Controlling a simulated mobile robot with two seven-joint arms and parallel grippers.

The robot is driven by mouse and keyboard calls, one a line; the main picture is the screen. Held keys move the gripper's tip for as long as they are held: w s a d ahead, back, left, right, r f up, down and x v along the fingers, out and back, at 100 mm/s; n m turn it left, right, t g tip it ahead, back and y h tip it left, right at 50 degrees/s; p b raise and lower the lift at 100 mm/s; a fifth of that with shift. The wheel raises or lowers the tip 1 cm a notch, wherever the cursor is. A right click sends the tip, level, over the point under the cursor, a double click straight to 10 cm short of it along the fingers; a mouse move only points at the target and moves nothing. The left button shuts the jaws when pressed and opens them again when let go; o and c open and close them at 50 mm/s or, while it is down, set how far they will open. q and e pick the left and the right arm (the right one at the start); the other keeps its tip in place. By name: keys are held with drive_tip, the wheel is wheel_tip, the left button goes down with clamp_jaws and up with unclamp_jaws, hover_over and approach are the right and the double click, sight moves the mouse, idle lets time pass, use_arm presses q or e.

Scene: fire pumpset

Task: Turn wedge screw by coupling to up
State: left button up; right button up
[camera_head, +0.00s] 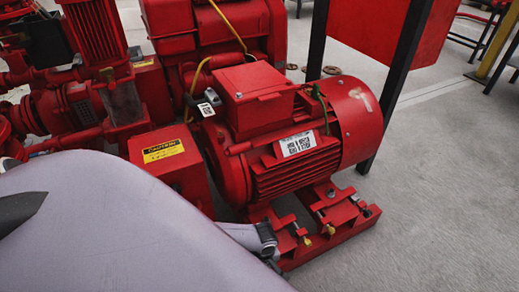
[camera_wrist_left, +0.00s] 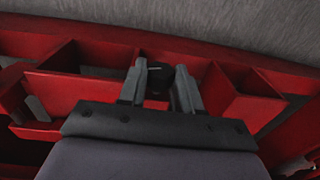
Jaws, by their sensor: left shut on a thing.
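My left gripper (camera_head: 268,240) is low at the near side of the red motor's base rail (camera_head: 335,240). In the left wrist view its two grey fingers (camera_wrist_left: 160,84) stand on either side of a dark round screw head (camera_wrist_left: 158,76), shut on it, against the red frame. I take this to be the wedge screw; its shaft is hidden, and I cannot read its turn angle. In the head view the gripped screw is hidden by my gripper. The red motor (camera_head: 265,115) sits above the rail. My right gripper is not in view.
Brass-coloured screws (camera_head: 306,239) stand on the base beside my gripper. A red coupling guard with a yellow caution label (camera_head: 163,151) is left of the motor. A red panel on black posts (camera_head: 391,85) stands behind. Grey floor (camera_head: 450,200) is clear at right.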

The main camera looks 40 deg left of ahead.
use_arm(q)
drive_tip(key=shift+w+d+r+p, duration=0.1)
drive_tip(key=shift+w+r+p, duration=0.35)
drive_tip(key=shift+w, duration=0.15)
drive_tip(key=shift+d+f+g, duration=0.1)
drive_tip(key=shift+f+g, duration=0.1)
drive_tip(key=shift+g, duration=0.2)
drive_tip(key=shift+s+d+f+g+y+b, duration=0.2)
drive_tip(key=shift+g+y+b, duration=0.25)
drive_tip(key=shift+g, duration=0.35)
drive_tip(key=shift+d+r, duration=0.1)
drive_tip(key=shift+r, duration=0.05)
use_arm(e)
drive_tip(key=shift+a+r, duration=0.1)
use_arm(q)
drive_tip(key=o, duration=0.9)
drive_tip(key=shift+s, duration=0.1)
drive_tip(key=shift+o, duration=0.7)
drive_tip(key=shift+g, duration=0.3)
drive_tip(key=shift+s, duration=0.1)
